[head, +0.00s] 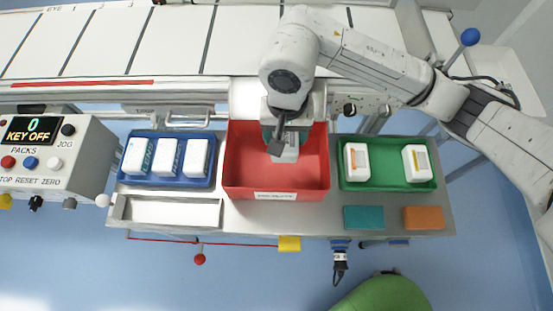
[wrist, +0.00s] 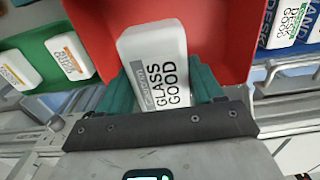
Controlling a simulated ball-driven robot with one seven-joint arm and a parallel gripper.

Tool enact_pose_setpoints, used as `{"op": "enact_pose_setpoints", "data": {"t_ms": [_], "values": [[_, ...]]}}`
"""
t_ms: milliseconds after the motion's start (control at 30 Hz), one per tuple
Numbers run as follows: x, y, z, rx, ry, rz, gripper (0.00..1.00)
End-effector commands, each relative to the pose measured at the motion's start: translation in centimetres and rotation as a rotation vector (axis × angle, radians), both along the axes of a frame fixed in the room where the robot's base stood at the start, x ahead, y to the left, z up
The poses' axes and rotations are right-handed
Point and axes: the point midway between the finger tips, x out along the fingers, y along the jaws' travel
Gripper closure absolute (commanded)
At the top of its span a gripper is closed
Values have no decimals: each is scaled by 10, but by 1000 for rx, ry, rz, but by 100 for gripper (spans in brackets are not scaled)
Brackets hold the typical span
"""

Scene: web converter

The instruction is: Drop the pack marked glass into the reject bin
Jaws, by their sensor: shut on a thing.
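The white pack marked GLASS GOOD (wrist: 155,48) is between the two teal fingers of my gripper (wrist: 162,86), which is shut on it. In the head view the pack (head: 291,155) is partly hidden by my gripper (head: 285,143) and lies within the outline of the red reject bin (head: 236,181). The red bin also fills the background behind the pack in the wrist view (wrist: 220,30). I cannot tell exactly how high the pack is above the bin floor. I see no other pack in the bin.
A blue tray (head: 164,184) with three white packs stands left of the bin. A green tray (head: 386,185) with two white packs stands right. An empty metal tray (head: 170,212) lies front left, and teal (head: 363,217) and orange (head: 423,217) plates front right.

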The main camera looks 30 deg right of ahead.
Motion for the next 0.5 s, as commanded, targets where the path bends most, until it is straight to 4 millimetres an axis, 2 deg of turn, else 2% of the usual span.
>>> {"op": "enact_pose_setpoints", "data": {"t_ms": [133, 167, 433, 500], "values": [[0, 0, 0, 0, 0, 0, 69], [0, 0, 0, 0, 0, 0, 32], [0, 0, 0, 0, 0, 0, 6], [0, 0, 0, 0, 0, 0, 4]]}}
